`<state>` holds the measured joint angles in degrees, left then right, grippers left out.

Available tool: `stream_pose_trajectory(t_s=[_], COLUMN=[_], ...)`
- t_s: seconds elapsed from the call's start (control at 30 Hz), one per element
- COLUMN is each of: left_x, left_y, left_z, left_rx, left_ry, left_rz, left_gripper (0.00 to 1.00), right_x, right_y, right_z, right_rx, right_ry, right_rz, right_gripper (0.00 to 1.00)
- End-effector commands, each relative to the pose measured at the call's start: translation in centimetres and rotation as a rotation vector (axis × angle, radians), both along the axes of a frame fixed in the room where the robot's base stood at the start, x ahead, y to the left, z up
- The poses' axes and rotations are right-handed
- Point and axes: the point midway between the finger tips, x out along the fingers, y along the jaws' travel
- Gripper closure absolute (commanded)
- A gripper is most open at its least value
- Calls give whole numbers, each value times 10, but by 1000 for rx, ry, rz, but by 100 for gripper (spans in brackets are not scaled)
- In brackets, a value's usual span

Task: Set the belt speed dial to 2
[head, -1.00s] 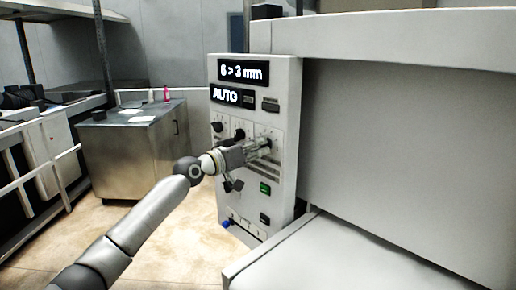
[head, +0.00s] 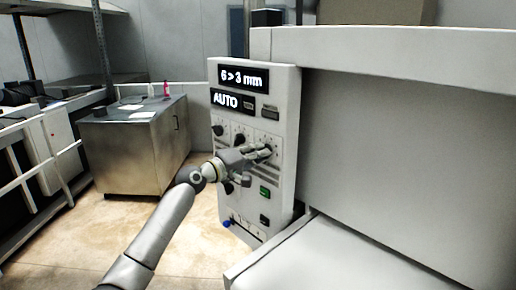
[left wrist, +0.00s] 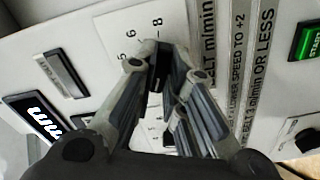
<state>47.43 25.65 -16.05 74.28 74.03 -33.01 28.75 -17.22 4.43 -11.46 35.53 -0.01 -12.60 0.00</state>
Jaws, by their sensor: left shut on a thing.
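The belt speed dial is a black knob (left wrist: 157,72) on a white scale plate marked "m/min", with the figures 5, 6 and 8 readable. My left gripper (head: 266,152) is at the rightmost of the dials on the control panel (head: 284,110). In the left wrist view its fingers (left wrist: 160,70) are closed around the knob. The knob's pointer and the rest of the scale are hidden by the fingers, so its setting cannot be read. My right gripper is in neither view.
Two other dials (head: 218,130) (head: 240,139) sit left of the gripped one. A steel cabinet (head: 130,155) stands left.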

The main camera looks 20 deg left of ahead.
Motion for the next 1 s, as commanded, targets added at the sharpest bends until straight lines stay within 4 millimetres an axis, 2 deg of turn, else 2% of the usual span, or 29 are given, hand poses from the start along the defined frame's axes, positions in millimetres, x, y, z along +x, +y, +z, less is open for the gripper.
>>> stream_pose_trajectory(t_s=[0.1,0.5,1.0], left_x=[0,0,0], left_y=[0,0,0], left_z=[3,2,0], left_rx=[-99,-387,-539], left_ry=[56,217,299], left_rz=[0,0,1], left_gripper=[100,100,100], right_x=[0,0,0], right_y=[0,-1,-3], right_z=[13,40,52], right_rx=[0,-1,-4], right_ry=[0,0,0], right_rz=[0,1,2], right_gripper=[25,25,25])
